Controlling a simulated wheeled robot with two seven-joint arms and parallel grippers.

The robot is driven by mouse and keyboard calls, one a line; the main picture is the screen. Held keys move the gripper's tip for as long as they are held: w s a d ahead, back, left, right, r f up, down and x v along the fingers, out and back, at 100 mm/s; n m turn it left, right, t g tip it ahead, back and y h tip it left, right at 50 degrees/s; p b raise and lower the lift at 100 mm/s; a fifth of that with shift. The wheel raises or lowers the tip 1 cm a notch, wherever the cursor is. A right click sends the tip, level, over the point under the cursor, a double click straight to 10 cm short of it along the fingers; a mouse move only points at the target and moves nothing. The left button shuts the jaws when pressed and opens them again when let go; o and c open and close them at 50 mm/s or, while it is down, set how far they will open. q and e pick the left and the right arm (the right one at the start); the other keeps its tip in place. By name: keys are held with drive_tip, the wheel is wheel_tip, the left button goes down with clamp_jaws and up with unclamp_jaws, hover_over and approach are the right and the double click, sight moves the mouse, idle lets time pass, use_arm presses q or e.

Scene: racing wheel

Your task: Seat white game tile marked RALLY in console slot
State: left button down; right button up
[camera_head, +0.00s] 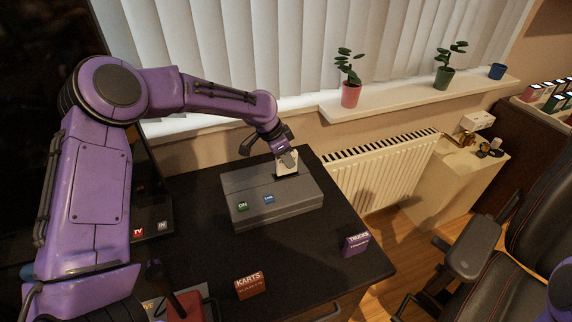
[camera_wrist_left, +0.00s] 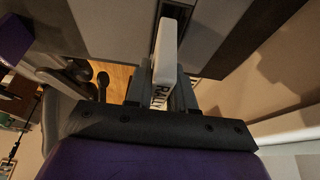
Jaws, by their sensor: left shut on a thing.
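The grey console (camera_head: 270,198) stands on the black desk with a green ON button and a blue button on its front part. My left gripper (camera_head: 287,160) is over the console's back right part, shut on the white RALLY tile (camera_wrist_left: 165,55). The tile also shows below the fingers in the head view (camera_head: 288,170). In the left wrist view the tile's far end is at the dark slot (camera_wrist_left: 174,12) in the console top. I cannot tell how deep it is in the slot. My right gripper is not in view.
An orange KARTS box (camera_head: 250,285) and a purple TRUCKS box (camera_head: 356,243) stand on the desk (camera_head: 310,250) in front of the console. The window blinds and sill are behind it, the radiator (camera_head: 385,170) and a black chair (camera_head: 510,250) to the right.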

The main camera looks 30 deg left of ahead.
use_arm(q)
drive_tip(key=f, duration=0.4)
drive_tip(key=shift+w+a+p, duration=0.2)
drive_tip(key=shift+p, duration=0.15)
drive_tip(key=shift+r, duration=0.1)
drive_tip(key=shift+s+f, duration=0.15)
drive_tip(key=shift+f, duration=0.2)
